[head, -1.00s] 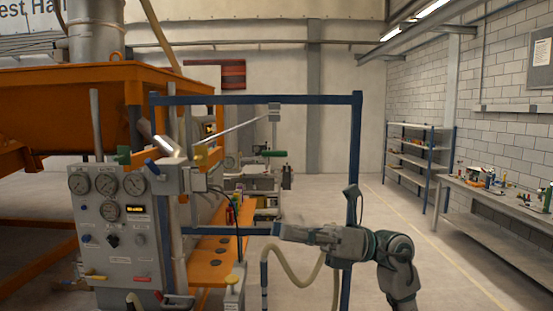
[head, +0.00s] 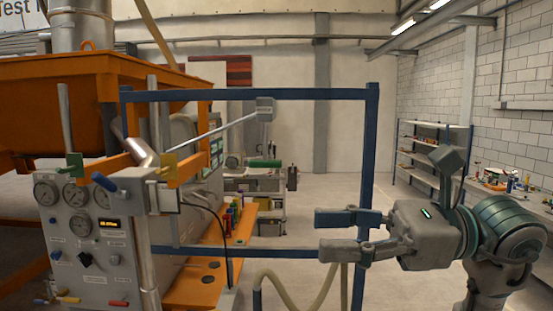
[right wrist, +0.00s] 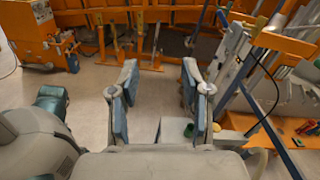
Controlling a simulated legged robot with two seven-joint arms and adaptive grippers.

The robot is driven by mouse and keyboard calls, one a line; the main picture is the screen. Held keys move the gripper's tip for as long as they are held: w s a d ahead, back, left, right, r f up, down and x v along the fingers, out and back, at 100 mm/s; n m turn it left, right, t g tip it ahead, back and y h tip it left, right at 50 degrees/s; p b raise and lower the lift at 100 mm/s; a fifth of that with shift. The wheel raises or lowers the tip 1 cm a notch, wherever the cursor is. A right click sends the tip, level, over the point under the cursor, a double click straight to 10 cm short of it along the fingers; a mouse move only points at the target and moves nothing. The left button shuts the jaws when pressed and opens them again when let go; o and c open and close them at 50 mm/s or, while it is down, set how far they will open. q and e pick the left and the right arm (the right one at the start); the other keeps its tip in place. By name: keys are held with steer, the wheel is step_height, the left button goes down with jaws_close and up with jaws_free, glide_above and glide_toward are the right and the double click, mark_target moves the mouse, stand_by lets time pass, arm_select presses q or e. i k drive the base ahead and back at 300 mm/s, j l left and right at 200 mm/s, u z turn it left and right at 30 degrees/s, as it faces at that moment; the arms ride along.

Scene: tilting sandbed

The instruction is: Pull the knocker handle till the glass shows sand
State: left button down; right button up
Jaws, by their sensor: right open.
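A lever with a blue grip (head: 108,182) sticks out at the top of the grey gauge panel (head: 95,235). A green piece (head: 74,163) and a yellow piece (head: 170,163) sit near it. I cannot tell which part is the knocker handle. I cannot make out the glass or any sand in it. My right gripper (head: 325,234) is open and empty, pointing left in front of the blue frame, well to the right of the panel. The right wrist view shows its two blue-padded fingers (right wrist: 160,75) apart with nothing between them. My left gripper is not in view.
The blue frame (head: 372,130) spans the middle, with a grey rod (head: 212,130) running to its top box. An orange hopper (head: 55,85) stands at left. An orange shelf (head: 195,290) and a pale hose (head: 300,290) lie below. Open floor is to the right.

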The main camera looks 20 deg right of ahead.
mark_target(265, 164)
steer(key=i+l, duration=0.85)
steer(key=i, duration=0.25)
